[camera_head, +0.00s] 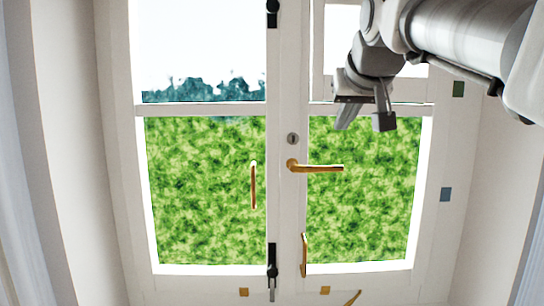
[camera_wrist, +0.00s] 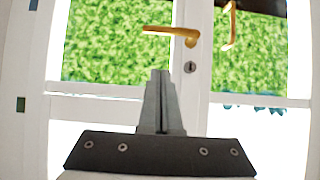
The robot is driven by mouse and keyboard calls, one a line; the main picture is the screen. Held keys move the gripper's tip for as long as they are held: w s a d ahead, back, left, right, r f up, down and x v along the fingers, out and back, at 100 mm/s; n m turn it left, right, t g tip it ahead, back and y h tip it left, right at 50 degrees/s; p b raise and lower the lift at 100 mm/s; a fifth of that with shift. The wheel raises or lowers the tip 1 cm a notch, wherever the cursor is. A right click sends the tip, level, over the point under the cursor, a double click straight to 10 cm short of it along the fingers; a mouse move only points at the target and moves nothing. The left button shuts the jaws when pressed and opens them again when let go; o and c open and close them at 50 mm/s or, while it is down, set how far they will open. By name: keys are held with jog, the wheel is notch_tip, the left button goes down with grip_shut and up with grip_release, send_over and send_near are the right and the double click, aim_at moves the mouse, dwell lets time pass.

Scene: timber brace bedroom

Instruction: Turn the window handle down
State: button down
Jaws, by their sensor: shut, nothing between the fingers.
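The brass lever handle (camera_head: 318,168) is mounted on the middle stile of the glazed double window, below a round keyhole plate (camera_head: 293,139). It lies nearly level, its free end pointing right in the head view. In the wrist view, which shows the scene upside down, the lever (camera_wrist: 168,33) points left. My gripper (camera_head: 343,126) is up and to the right of the lever in the head view, apart from it. The fingers (camera_wrist: 160,75) are together and empty in the wrist view, pointing toward the window near the lever.
A vertical brass pull (camera_head: 253,186) is on the left sash, and another (camera_head: 304,255) is low on the right sash. Black bolts stand at the top (camera_head: 272,12) and bottom (camera_head: 272,264) of the middle. Side walls flank the window.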

jog(key=p, duration=0.2)
send_over(317, 167)
jog(key=s+d, duration=0.2)
jog(key=s, duration=0.1)
notch_tip(317, 167, down, 5)
jog(key=f, duration=0.2)
jog(key=w+f, duration=0.1)
jog(key=f, duration=0.1)
jog(key=shift+w, duration=0.1)
jog(key=shift+f+b, duration=0.1)
jog(key=shift+b, duration=0.35)
jog(key=shift+d+f+y, duration=0.15)
jog(key=shift+y, duration=0.15)
